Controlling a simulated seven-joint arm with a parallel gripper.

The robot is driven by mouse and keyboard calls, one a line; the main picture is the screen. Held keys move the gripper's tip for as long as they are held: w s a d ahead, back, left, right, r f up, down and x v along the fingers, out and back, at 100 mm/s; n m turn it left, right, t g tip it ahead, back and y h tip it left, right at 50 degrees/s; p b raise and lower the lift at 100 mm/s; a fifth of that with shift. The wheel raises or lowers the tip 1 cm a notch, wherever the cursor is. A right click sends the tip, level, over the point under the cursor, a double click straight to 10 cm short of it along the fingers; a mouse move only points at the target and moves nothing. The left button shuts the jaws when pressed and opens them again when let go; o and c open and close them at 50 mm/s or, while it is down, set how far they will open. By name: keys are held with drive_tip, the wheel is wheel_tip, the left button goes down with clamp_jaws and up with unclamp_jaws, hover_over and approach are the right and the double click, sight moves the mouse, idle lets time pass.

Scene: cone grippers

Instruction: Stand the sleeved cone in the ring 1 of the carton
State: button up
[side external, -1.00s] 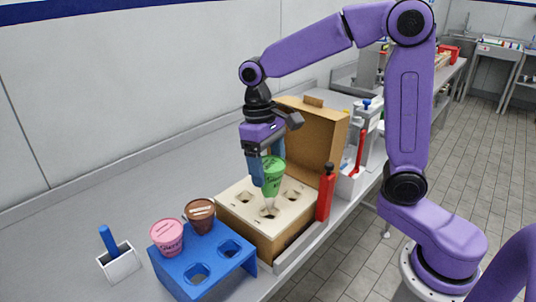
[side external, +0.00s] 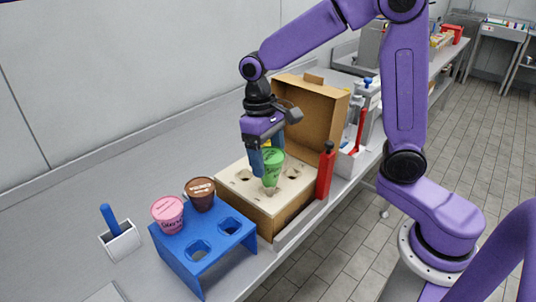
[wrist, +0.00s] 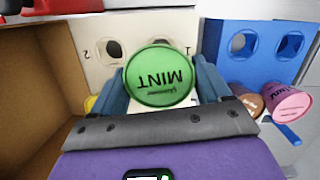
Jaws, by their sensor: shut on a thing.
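My gripper (side external: 265,160) is shut on the green mint sleeved cone (side external: 273,166), which is upright with its lid up. In the wrist view the round green lid (wrist: 160,77) reads MINT and sits between my fingers. The open carton (side external: 259,217) has a pale insert with several rings. The cone is over the front ring, its lower end at or inside it; the exact depth is hard to tell. In the wrist view the label 1 is beside the lid, and the lid hides most of that ring. Ring 2 (wrist: 113,47) is empty.
A blue rack (side external: 177,257) holds a pink-lidded cone (side external: 168,213) and a brown-lidded cone (side external: 200,193), with two empty holes. A red upright object (side external: 325,174) stands close beside the carton. The carton's raised lid (side external: 312,118) stands behind. A white holder (side external: 120,243) is at left.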

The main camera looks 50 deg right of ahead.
drive_tip(key=shift+f, duration=2.05)
drive_tip(key=o, duration=1.1)
drive_tip(key=shift+c, duration=0.2)
wheel_tip(320, 180, up, 17)
drive_tip(key=w, duration=0.2)
drive_tip(key=shift+w+a, duration=0.2)
drive_tip(key=shift+w, duration=0.1)
drive_tip(key=s+d+f+n+t, duration=0.1)
drive_tip(key=s+f+n, duration=0.4)
drive_tip(key=s, duration=0.7)
drive_tip(key=s+d+f+n+t, duration=0.1)
drive_tip(key=s+d+f+n, duration=0.2)
drive_tip(key=s+f+n, duration=0.2)
drive_tip(key=s+f, duration=0.3)
drive_tip(key=s, duration=0.4)
drive_tip(key=shift+d+n+y, duration=0.2)
drive_tip(key=shift+n+y, duration=0.1)
drive_tip(key=shift+n, duration=0.1)
